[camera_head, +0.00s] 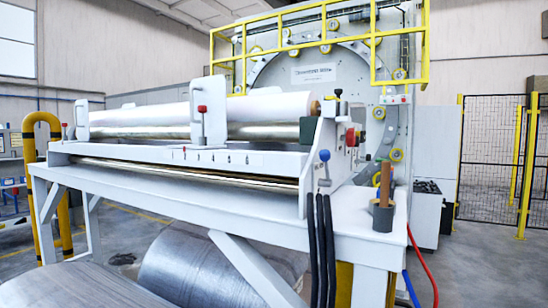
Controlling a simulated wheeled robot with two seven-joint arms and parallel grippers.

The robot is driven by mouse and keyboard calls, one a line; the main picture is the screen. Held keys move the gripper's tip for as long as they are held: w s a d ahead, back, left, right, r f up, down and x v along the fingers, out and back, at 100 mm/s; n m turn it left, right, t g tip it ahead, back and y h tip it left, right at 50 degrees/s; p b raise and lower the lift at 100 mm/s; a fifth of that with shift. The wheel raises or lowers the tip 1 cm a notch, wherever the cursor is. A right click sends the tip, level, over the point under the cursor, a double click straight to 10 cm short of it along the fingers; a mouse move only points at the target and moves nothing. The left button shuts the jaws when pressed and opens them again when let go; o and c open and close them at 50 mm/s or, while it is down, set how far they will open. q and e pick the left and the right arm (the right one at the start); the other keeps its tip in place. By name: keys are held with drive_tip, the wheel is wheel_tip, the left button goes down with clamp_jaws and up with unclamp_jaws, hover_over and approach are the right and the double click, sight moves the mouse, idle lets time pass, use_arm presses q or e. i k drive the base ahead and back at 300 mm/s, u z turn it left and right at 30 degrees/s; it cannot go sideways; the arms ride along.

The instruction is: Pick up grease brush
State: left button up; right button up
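A brown upright handle (385,183) stands in a small dark grey pot (383,217) at the right end of the white machine table (330,215). It looks like the grease brush, with its lower end hidden in the pot. The pot sits near the table's right front corner. Neither of my grippers is in view.
A long roll (255,108) lies in the white machine frame on the table. A blue-knobbed lever (324,170) and black hoses (320,245) are left of the pot. A yellow-railed ring machine (330,75) stands behind. A large coil (200,265) lies below.

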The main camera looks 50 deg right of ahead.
sight(386, 166)
drive_tip(key=z, duration=2.35)
